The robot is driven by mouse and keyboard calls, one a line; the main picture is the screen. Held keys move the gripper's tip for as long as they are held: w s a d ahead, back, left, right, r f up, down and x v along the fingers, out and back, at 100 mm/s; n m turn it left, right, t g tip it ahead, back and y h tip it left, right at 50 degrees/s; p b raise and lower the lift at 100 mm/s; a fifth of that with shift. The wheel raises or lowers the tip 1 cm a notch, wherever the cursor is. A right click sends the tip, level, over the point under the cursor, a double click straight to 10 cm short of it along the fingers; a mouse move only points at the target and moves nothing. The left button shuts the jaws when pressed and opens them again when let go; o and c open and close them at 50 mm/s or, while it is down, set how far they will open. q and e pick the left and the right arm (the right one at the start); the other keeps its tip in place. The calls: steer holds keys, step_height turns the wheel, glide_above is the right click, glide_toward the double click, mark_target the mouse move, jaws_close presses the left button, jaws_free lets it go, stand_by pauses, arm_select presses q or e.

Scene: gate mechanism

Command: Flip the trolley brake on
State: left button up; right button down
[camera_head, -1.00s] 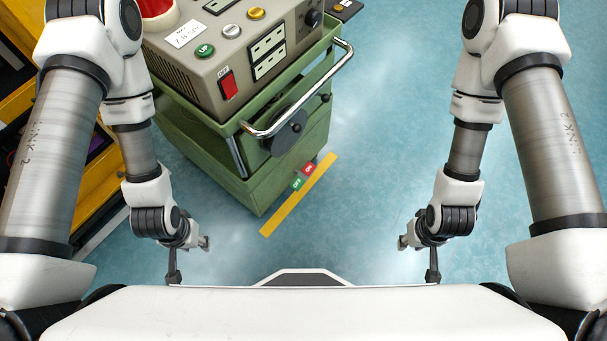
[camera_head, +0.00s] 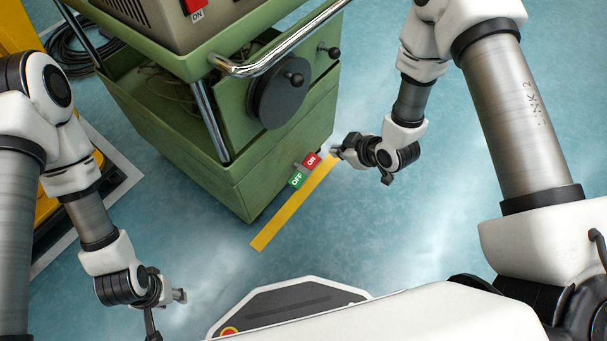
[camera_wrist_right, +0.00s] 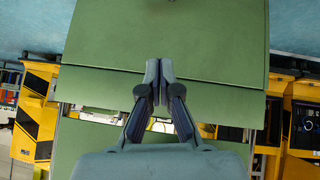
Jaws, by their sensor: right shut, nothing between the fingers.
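The green trolley (camera_head: 205,165) stands ahead in the head view. Low on its near side are a red ON label (camera_head: 312,160) and a green OFF label (camera_head: 297,180). A small grey piece (camera_head: 297,166) shows beside the labels; its position as a brake lever is too small to tell. My right gripper (camera_head: 337,151) is shut and empty, just right of the ON label; contact is not clear. In the right wrist view its fingers (camera_wrist_right: 159,85) are together in front of a green trolley panel (camera_wrist_right: 170,35). My left gripper (camera_head: 180,296) is low at the left, away from the trolley; its fingers are unclear.
A chrome handle (camera_head: 265,65) and a dark round wheel with a knob (camera_head: 278,100) stick out from the trolley above the labels. A yellow strip (camera_head: 290,213) lies along the floor by its side. Yellow equipment (camera_head: 45,195) stands at the left. Blue floor at the right is clear.

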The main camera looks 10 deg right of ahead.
arm_select(q)
step_height(320, 180, down, 10)
steer(key=b, duration=0.7)
steer(key=shift+a+f, duration=0.15)
steer(key=shift+f, duration=0.1)
arm_select(e)
steer(key=w+f, duration=0.3)
steer(key=f, duration=0.4)
steer(key=shift+w+f+t, duration=0.15)
steer(key=shift+t, duration=0.25)
arm_select(q)
steer(key=shift+s, duration=0.1)
arm_select(e)
steer(key=shift+a, duration=0.1)
steer(key=shift+f, duration=0.1)
steer(key=b, duration=0.7)
glide_above(309, 158)
steer(key=s, duration=0.3)
steer(key=f, duration=0.8)
steer(key=shift+w+d, duration=0.1)
steer(key=shift+d, duration=0.2)
steer(key=shift+w+d+f+b, duration=0.1)
steer(key=shift+d+f+b, duration=0.1)
steer(key=shift+f+b, duration=0.35)
steer(key=shift+w+d+f+b, duration=0.1)
steer(key=shift+d+f+b, duration=0.1)
steer(key=shift+f, duration=0.65)
arm_select(q)
step_height(309, 158, down, 8)
